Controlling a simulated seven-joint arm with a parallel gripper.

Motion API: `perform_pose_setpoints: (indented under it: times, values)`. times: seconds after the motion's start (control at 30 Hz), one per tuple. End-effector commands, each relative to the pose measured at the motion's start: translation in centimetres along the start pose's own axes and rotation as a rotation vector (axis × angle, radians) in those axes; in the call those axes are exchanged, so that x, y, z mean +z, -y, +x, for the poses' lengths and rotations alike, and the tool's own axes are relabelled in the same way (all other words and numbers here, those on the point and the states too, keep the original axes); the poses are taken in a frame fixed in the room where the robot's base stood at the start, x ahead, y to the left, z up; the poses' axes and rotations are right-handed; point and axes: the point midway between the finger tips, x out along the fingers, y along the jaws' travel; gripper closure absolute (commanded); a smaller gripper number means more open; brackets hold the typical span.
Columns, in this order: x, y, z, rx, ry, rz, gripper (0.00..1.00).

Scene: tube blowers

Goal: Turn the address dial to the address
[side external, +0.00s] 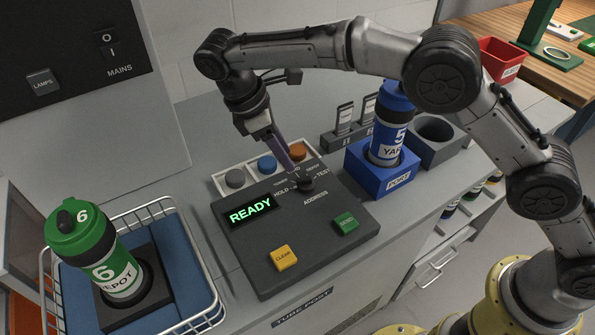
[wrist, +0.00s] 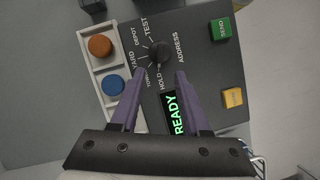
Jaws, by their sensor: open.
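The address dial (wrist: 158,54) is a small dark round knob on the grey control panel (wrist: 205,62). Labels around it read HOLD, one I cannot read fully, YARD, DEPOT and TEST. I cannot tell surely which label its pointer faces. In the side external view the dial (side external: 306,183) sits right of my fingertips. My gripper (wrist: 160,73) is open, its purple fingers pointing down at the panel, one tip on each side just short of the dial. It also shows in the side external view (side external: 293,167). The panel display (side external: 250,210) reads READY.
A yellow CLEAR button (side external: 285,257) and green SEND button (side external: 346,222) are on the panel. Coloured round pieces (side external: 267,163) sit in a white tray behind. A blue YARD canister (side external: 387,140) stands in the blue PORT block (side external: 375,185). A green DEPOT canister (side external: 112,265) stands left.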

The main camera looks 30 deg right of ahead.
Motion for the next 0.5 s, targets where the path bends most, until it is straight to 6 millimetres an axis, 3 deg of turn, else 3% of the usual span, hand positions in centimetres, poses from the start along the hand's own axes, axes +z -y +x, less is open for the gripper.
perform_pose_setpoints:
  times: [0.2,0.5]
  values:
    - [0.1,0.1,4.1,-0.004,0.005,-0.001,0.54]
    - [0.1,0.0,7.0,-0.002,0.001,0.000,0.54]
